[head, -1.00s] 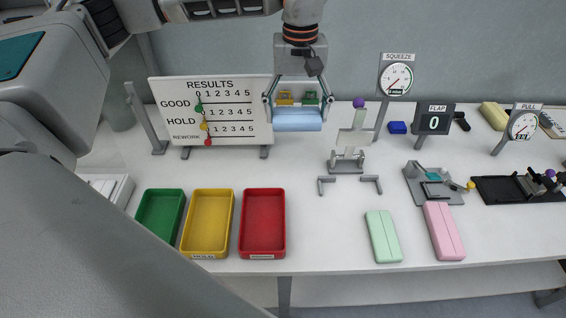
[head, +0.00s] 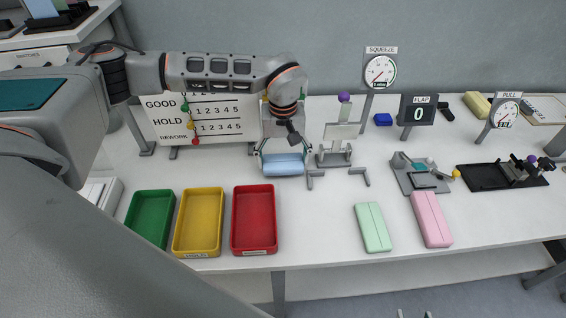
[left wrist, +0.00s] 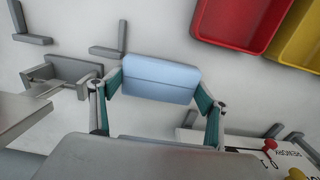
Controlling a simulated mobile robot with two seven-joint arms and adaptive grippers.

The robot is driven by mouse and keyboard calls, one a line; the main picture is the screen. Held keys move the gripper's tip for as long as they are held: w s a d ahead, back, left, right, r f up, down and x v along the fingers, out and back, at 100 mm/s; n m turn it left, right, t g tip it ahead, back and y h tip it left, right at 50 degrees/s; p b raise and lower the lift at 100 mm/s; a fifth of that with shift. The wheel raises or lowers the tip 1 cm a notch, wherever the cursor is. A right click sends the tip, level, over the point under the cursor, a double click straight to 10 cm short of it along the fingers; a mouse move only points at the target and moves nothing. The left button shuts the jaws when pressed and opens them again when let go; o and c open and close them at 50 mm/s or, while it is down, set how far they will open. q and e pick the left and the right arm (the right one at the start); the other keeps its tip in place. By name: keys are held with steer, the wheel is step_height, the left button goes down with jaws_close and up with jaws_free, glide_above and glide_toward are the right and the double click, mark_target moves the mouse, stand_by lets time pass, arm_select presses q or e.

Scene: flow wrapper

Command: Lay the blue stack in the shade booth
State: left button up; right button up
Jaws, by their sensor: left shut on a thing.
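The blue stack (head: 283,165) is a pale blue block. My left gripper (head: 283,155) is shut on its two ends and holds it level, in front of the results board and left of the squeeze stand. In the left wrist view the blue stack (left wrist: 160,78) lies between the teal-lined fingers (left wrist: 160,90), with the white table behind it. I cannot make out for sure which thing is the shade booth. Two small grey tips at the bottom edge of the head view may be my right gripper, but too little shows to tell.
Green (head: 150,246), yellow (head: 200,250) and red (head: 254,247) trays stand front left. The squeeze stand (head: 334,158) and corner brackets (head: 360,176) are close right of the stack. Green (head: 373,228) and pink (head: 431,219) blocks lie front right. The table between red tray and green block is clear.

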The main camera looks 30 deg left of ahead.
arm_select(q)
steer(key=shift+f, duration=0.85)
steer(key=shift+f, duration=0.2)
steer(key=o, duration=0.8)
steer(key=shift+r, duration=0.1)
